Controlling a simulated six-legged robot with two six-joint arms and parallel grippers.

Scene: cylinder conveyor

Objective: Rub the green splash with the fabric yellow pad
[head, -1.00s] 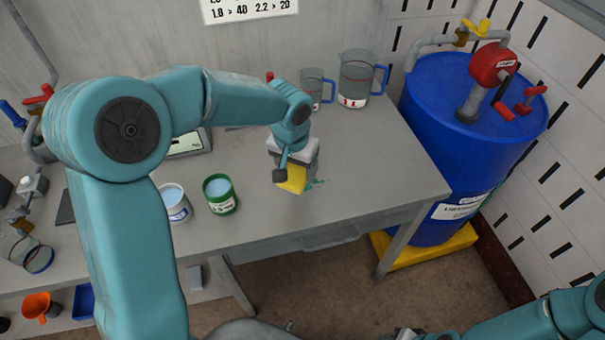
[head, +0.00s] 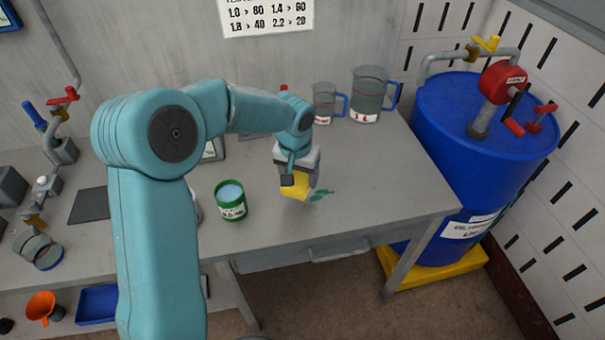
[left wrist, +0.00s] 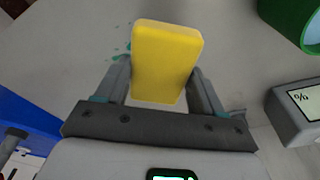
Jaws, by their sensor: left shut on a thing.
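My left gripper (head: 297,178) is shut on the yellow pad (head: 296,187) above the grey table. The pad also shows between the two fingers in the left wrist view (left wrist: 166,60). The green splash (head: 320,195) lies on the table just right of the pad in the head view. In the left wrist view part of the splash (left wrist: 120,54) shows beside the pad, on its left. The pad may hide some of the splash. I cannot tell whether the pad touches the table. My right gripper is not in view.
A green-rimmed cup of light blue liquid (head: 231,201) stands left of the pad. Two clear jugs with blue handles (head: 325,104) (head: 368,94) stand at the back. A blue drum (head: 470,150) stands right of the table. The table's front right is clear.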

